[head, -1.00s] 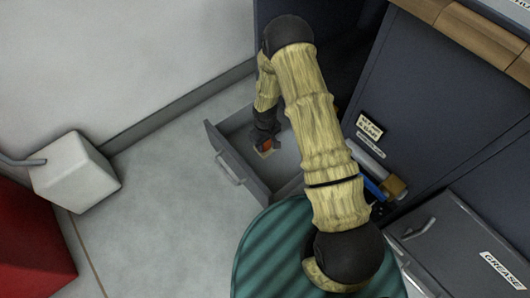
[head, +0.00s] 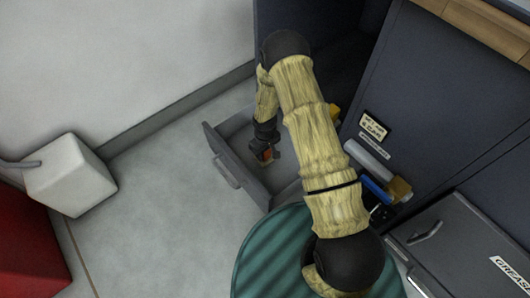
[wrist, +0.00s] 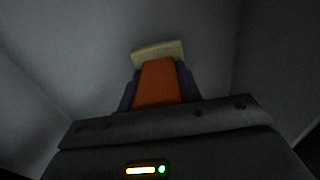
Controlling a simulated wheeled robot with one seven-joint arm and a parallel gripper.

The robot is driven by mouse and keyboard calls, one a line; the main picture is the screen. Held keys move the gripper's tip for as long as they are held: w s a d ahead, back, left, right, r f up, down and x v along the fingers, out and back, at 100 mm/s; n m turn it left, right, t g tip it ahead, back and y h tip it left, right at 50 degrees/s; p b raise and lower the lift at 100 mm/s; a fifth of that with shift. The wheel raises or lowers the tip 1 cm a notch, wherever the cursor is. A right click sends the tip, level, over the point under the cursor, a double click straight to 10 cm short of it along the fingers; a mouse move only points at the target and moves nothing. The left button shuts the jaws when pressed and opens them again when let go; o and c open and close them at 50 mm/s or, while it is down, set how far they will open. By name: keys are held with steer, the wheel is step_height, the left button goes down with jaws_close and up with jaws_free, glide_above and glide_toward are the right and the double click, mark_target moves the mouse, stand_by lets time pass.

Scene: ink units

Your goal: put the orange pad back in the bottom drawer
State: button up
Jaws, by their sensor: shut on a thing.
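The bottom drawer (head: 238,172) stands open, pulled out from the dark cabinet, with its handle on the outer face. My gripper (head: 266,157) reaches down inside it. It is shut on the orange pad (wrist: 157,84), which sits between the dark fingers in the wrist view. The pad has a pale, cream-coloured end beyond the fingertips. In the head view only a small orange patch of it shows by the fingers. Grey drawer surfaces surround it in the wrist view. Whether the pad touches the drawer floor, I cannot tell. My arm hides part of the drawer's right side.
A grey tube (head: 367,158), a blue item (head: 375,190) and a tan block (head: 399,189) lie right of my arm by the cabinet. A closed grey unit (head: 455,245) stands lower right. A white box (head: 70,175) stands left on open floor.

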steer(key=o, duration=1.2)
steer(key=shift+f, duration=0.1)
step_height(320, 180, up, 12)
steer(key=p, duration=0.7)
steer(key=shift+r, duration=0.25)
steer(key=s+d+r+m+t, duration=0.15)
steer(key=s+d+r, duration=0.25)
steer(key=r, duration=0.8)
steer(key=s+d+r+m+t, duration=0.1)
steer(key=s+d+r+m, duration=0.25)
steer(key=r, duration=0.95)
steer(key=shift+m, duration=0.9)
steer(key=s+d+r, duration=0.1)
steer(key=s, duration=0.1)
steer(key=s+r, duration=0.2)
steer(key=s, duration=0.1)
steer(key=s+d+r, duration=0.1)
steer(key=s, duration=0.2)
steer(key=shift+d+r, duration=0.3)
